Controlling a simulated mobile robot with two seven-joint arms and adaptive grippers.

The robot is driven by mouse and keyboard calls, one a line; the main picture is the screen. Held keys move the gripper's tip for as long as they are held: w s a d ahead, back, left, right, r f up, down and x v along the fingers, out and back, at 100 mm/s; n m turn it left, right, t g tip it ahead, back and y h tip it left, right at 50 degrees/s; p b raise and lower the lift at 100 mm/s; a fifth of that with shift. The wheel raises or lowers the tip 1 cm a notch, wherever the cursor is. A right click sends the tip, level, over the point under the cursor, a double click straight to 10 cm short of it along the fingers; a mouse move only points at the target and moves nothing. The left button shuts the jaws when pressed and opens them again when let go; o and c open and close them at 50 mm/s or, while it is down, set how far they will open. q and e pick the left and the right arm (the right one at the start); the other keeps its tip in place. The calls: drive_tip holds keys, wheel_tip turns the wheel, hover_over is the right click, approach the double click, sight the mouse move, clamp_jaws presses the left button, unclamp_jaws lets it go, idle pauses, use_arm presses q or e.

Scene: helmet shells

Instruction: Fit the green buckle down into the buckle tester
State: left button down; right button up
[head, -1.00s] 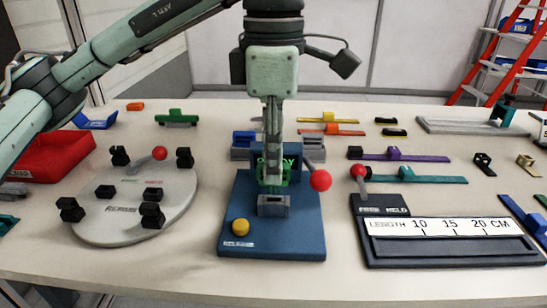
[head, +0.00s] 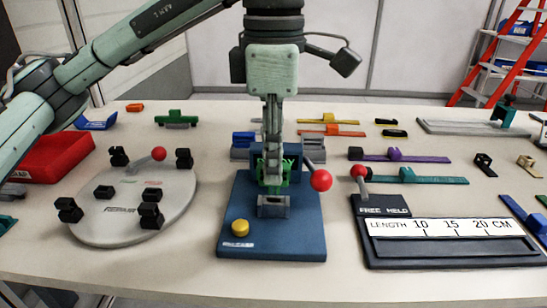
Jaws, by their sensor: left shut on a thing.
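The buckle tester (head: 306,225) is a blue block at the front middle, with a grey socket (head: 273,208), a yellow button and a red-knobbed lever. My left gripper (head: 272,182) points straight down over the socket, shut on the green buckle (head: 270,189). The fingers hide much of the buckle. Its lower edge is at the top of the socket; I cannot tell how deep it sits. My right gripper is not in view.
The lever's red knob (head: 320,180) stands close to the right of my gripper. A round grey fixture (head: 120,222) with black clamps is on the left, and a length gauge (head: 450,250) on the right. Coloured strap parts lie behind.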

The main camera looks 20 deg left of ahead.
use_arm(q)
drive_tip(key=shift+f+b, duration=1.45)
drive_tip(key=shift+f, duration=0.2)
drive_tip(key=c, duration=1.4)
unclamp_jaws()
drive_tip(key=shift+r, duration=0.2)
wheel_tip(320, 180, up, 12)
drive_tip(key=shift+f, duration=0.15)
